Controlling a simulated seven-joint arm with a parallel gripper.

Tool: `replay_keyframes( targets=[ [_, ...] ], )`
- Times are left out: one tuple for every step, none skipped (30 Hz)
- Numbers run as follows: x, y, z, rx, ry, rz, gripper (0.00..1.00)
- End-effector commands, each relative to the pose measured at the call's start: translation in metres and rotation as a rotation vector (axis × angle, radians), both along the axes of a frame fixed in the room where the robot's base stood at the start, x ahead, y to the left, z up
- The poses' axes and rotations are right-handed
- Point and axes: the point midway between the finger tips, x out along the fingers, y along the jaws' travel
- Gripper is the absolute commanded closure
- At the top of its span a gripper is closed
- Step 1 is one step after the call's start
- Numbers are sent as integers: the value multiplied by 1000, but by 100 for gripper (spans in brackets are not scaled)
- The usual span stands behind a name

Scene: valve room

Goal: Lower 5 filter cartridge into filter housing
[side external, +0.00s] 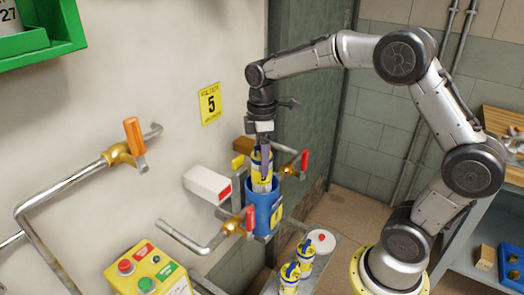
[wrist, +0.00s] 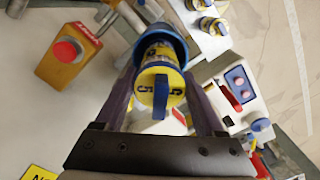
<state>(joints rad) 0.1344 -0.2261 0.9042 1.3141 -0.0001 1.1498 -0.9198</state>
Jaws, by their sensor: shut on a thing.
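My gripper (side external: 264,153) points down and is shut on the yellow filter cartridge (side external: 260,172), which stands upright directly above the blue filter housing (side external: 263,212). The cartridge's pale lower end is at the housing's open mouth; I cannot tell how far it is inside. In the wrist view the fingers (wrist: 160,76) lie on both sides of the cartridge (wrist: 152,52). Its yellow top bears black 5 marks and a blue tab. The blue housing rim (wrist: 160,30) shows behind it. A yellow sign (side external: 210,103) with a 5 hangs on the wall above.
Red-handled valves (side external: 250,220) flank the housing on its pipe. A white box (side external: 208,186) juts from the wall at left. Other yellow-and-blue cartridges (side external: 290,276) stand on a bench below, beside a white, red-topped item (side external: 321,240). A yellow button box (side external: 146,272) is front left.

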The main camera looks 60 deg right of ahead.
Motion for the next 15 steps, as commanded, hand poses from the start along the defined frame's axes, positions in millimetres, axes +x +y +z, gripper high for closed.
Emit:
replay_keyframes(
  targets=[
    [0,0,-4,0,1,0,100],
    [0,0,-6,0,1,0,100],
    [0,0,-8,0,0,0,100],
    [0,0,-11,0,0,0,100],
    [0,0,-13,0,0,0,100],
    [0,0,-16,0,1,0,100],
    [0,0,-18,1,1,0,100],
    [0,0,-20,0,0,0,100],
    [0,0,-23,0,0,0,100],
    [0,0,-25,0,1,0,100],
    [0,0,-27,0,1,0,100],
    [0,0,-30,0,0,0,100],
    [0,0,-32,0,0,0,100],
    [0,0,-34,0,0,0,100],
    [0,0,-37,0,0,0,100]
  ],
)
